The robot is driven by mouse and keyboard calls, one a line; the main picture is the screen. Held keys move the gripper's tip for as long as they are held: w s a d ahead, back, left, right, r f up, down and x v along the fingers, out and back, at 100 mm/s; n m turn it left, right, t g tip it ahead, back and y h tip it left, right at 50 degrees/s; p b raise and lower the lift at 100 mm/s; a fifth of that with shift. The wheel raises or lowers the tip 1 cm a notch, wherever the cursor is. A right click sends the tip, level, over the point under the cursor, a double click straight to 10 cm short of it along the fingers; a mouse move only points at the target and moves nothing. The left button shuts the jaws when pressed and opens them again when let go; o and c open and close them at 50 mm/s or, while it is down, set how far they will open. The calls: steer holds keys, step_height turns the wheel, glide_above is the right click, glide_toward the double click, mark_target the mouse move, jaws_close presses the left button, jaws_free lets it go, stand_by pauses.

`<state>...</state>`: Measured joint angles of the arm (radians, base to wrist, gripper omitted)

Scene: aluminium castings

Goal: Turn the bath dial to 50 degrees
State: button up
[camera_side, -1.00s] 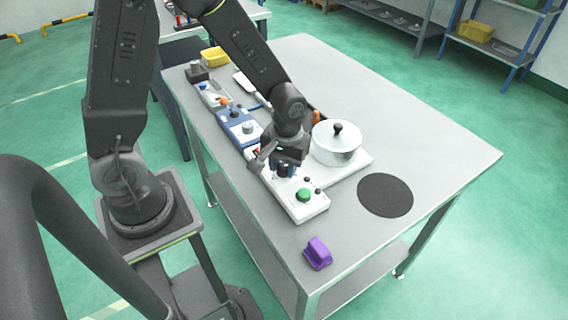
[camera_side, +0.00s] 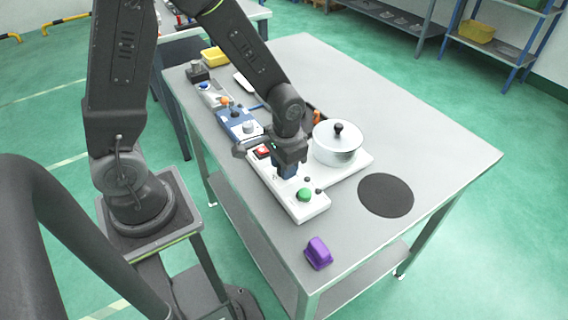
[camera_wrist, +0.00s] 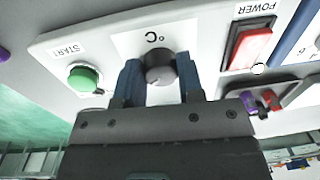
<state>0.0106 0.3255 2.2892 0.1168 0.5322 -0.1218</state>
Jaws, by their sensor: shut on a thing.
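The bath dial (camera_wrist: 160,68) is a dark round knob on a white panel under a "°C" label in the wrist view. My gripper (camera_wrist: 160,82) has its two blue fingers on either side of the dial, shut on it. In the side view my gripper (camera_side: 286,177) points down onto the white control panel (camera_side: 310,211) and hides the dial. The dial's scale and its pointer's reading cannot be made out.
A green START button (camera_wrist: 84,78) and a red POWER switch (camera_wrist: 248,45) flank the dial. A lidded metal pot (camera_side: 337,150) stands behind the panel. A purple block (camera_side: 318,253) and a dark round mat (camera_side: 385,195) lie nearby. The table's right side is clear.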

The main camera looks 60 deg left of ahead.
stand_by(0.3)
steer(key=o, duration=0.9)
steer(key=shift+r, duration=0.1)
steer(key=r, duration=0.9)
steer(key=d+r, duration=0.1)
steer(key=r, duration=0.3)
steer(key=shift+r, duration=0.35)
steer(key=shift+s+a+r+t+h, duration=0.1)
steer(key=shift+s+r+t, duration=1)
steer(key=shift+s, duration=0.65)
steer(key=shift+s+d+r+t+h, duration=0.1)
steer(key=shift+s+r+t, duration=0.65)
steer(key=shift+s+r, duration=0.9)
steer(key=shift+s+a+r+t+h, duration=0.1)
steer(key=shift+s+r+t, duration=0.9)
steer(key=shift+s, duration=0.9)
